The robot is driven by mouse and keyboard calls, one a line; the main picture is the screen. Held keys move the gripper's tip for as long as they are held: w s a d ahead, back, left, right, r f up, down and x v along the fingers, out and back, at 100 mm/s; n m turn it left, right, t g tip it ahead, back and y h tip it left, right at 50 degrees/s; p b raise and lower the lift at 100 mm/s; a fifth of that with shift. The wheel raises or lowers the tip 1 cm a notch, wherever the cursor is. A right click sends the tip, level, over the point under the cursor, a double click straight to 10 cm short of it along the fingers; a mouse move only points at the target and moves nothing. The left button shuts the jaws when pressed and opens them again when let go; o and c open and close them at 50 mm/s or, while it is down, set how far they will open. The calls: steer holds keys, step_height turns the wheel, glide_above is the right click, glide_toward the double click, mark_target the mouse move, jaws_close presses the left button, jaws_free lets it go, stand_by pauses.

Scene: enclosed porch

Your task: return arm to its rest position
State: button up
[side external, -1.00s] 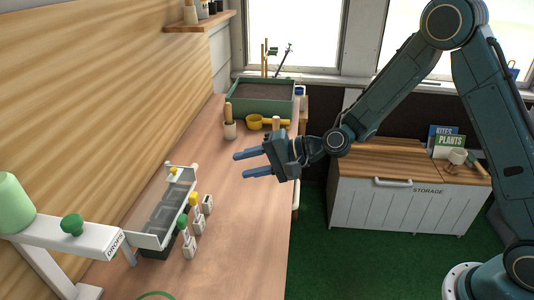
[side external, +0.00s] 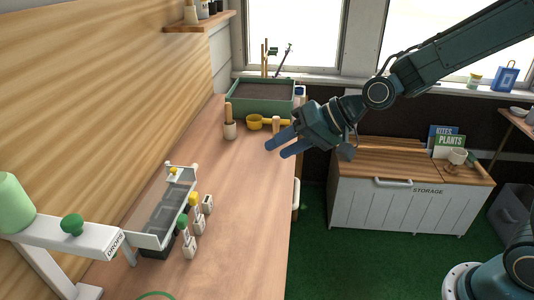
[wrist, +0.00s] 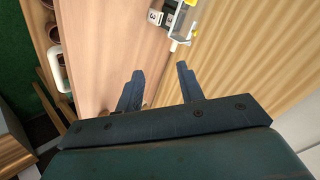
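My gripper (side external: 277,149) hangs in the air near the right edge of the workbench (side external: 235,200) in the side external view. Its two blue fingers point left and down. In the wrist view the fingers (wrist: 160,70) stand apart with nothing between them, so it is open and empty. My arm reaches in from the upper right, and its upper part runs out of the picture.
A clear-walled tray (side external: 165,210) and several numbered blocks with coloured knobs stand on the bench's left side. A green planter (side external: 262,106), yellow scoop (side external: 256,123) and wooden-handled tool (side external: 229,125) stand at the back. A storage chest (side external: 395,205) stands on the right.

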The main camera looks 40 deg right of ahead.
steer(key=s+d+r+n+h, duration=0.1)
steer(key=s+d, duration=0.3)
steer(key=s, duration=0.4)
steer(key=s+d+r+n+g+h, duration=0.1)
steer(key=s+d+r+h, duration=0.2)
steer(key=s, duration=0.6)
steer(key=s+d+r+n+g+h, duration=0.1)
steer(key=s+d+r+h, duration=0.1)
steer(key=s+d, duration=0.4)
steer(key=shift+s+d+h, duration=0.35)
steer(key=shift+s+h, duration=0.15)
steer(key=shift+s, duration=0.7)
